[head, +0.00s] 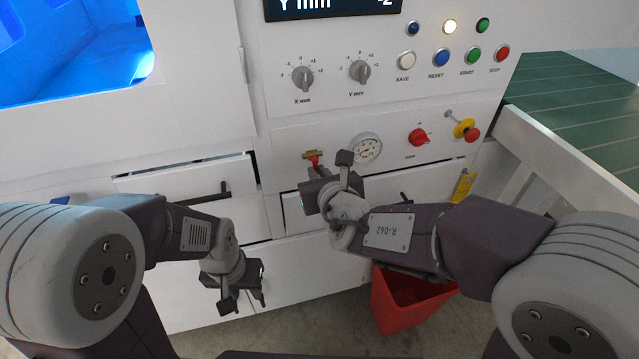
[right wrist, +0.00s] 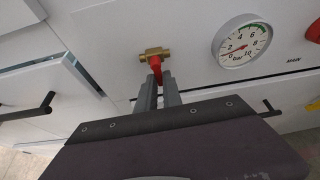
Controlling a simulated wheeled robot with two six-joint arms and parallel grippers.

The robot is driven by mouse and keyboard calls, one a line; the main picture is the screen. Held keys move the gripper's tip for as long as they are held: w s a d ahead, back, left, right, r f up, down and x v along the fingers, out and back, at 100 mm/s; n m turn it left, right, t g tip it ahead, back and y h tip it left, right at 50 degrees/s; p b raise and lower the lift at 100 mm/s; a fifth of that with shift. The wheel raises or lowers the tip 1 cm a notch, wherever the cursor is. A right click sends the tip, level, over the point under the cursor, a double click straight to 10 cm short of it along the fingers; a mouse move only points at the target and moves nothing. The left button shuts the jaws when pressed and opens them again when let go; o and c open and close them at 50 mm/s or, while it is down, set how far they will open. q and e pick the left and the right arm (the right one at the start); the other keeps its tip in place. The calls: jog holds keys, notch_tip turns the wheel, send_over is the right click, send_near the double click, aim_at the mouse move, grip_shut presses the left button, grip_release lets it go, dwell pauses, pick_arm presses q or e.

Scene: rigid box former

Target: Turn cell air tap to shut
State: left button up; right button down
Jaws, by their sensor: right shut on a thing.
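The cell air tap shows in the head view as a brass body (head: 313,154) on the white front panel, left of the gauge. In the right wrist view its brass body (right wrist: 154,54) is clear, with a red handle (right wrist: 156,68) pointing down from it. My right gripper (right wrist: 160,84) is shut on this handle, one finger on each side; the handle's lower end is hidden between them. In the head view my right gripper (head: 316,168) is just below the tap.
A pressure gauge (head: 366,148) is close right of the tap. Further right are a red rotary switch (head: 419,137) and a red emergency button on yellow (head: 466,130). Dark drawer handles (head: 205,193) stick out below. A red bin (head: 400,303) stands on the floor.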

jog(key=shift+f+b, duration=0.1)
jog(key=shift+b, duration=0.3)
jog(key=shift+m, duration=0.3)
jog(key=c, duration=1.5)
grip_release()
jog(key=p+v, duration=0.3)
jog(key=v, duration=0.6)
